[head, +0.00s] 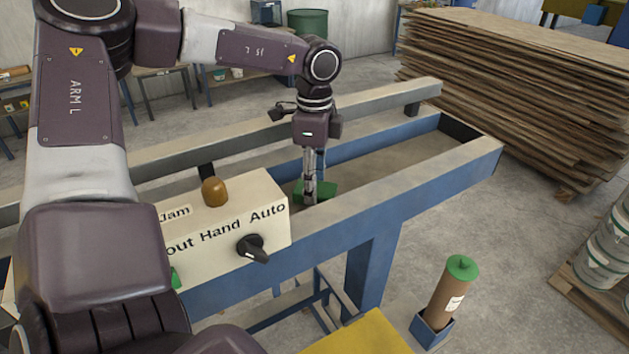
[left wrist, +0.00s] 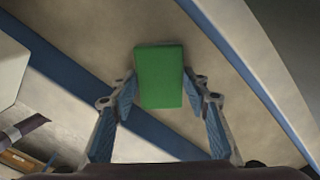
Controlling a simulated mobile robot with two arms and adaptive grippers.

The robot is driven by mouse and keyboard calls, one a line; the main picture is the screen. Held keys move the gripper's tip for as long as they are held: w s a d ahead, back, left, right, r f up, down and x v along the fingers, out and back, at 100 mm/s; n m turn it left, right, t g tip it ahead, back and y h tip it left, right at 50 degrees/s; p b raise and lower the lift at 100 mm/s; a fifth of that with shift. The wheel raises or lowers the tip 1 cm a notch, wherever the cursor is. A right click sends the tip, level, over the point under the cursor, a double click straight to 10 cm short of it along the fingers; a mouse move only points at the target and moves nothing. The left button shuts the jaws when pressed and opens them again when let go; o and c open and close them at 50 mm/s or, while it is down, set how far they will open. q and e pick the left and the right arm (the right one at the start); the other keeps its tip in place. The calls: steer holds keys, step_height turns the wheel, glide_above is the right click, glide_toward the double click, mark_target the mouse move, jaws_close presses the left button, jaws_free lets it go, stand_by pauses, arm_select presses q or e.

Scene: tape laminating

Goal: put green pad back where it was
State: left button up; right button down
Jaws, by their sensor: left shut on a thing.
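The green pad (head: 325,189) is at the fingertips of my left gripper (head: 310,192), inside the long blue-framed machine bed (head: 475,160). In the left wrist view the pad (left wrist: 158,76) is a flat green block, and the two fingertips of my left gripper (left wrist: 159,88) close on its opposite sides. The gripper points straight down in the head view. I cannot tell whether the pad touches the beige surface under it. My right gripper is not in view.
A cream control box (head: 228,215) with a brown knob (head: 214,191) and a black switch (head: 252,248) stands left of the gripper. A brown cylinder with a green cap (head: 452,290) stands at the front right. Stacked boards (head: 510,75) are behind. The bed's right end is bare.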

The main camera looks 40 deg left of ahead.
arm_select(q)
steer(key=shift+f, duration=0.2)
steer(key=o, duration=0.7)
steer(key=shift+r, duration=0.1)
steer(key=o, duration=0.3)
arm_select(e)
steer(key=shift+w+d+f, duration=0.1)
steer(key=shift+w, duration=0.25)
arm_select(q)
steer(key=shift+r, duration=0.1)
steer(key=shift+r+b, duration=2.15)
steer(key=shift+r, duration=3.85)
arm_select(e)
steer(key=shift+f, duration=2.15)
